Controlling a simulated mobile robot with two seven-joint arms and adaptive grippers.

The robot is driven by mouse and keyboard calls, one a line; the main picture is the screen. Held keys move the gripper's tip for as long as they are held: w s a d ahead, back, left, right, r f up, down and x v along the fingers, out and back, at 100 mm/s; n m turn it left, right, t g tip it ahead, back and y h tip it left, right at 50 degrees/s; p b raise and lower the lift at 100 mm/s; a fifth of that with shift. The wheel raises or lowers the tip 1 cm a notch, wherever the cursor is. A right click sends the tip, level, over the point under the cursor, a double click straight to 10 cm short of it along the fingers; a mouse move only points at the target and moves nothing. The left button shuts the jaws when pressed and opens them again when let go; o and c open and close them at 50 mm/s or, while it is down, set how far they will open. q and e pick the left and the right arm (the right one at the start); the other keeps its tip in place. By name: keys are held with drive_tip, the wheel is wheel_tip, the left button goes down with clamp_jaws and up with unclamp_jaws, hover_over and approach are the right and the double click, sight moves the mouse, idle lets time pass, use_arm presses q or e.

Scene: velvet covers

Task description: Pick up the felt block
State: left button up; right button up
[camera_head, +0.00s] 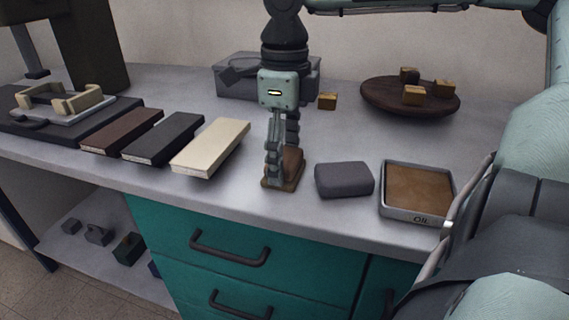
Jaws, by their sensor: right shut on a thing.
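The felt block (293,168) is a brown block with a paler tan base, near the front edge of the worktop. My right gripper (279,160) comes down over it from above, with its fingers shut on the block. The fingers hide part of the block. It looks upright and at the worktop; I cannot tell whether there is a gap beneath it. My left gripper is not in view.
A grey rounded block (344,180) and a tray with a brown pad (384,206) lie to the right. Brown, dark and cream boards (211,146) lie to the left. A round dark board (377,101) bears small blocks; a grey box (232,88) stands behind.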

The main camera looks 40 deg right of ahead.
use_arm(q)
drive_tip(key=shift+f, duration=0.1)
use_arm(e)
drive_tip(key=shift+s+f, duration=0.15)
drive_tip(key=shift+f, duration=0.1)
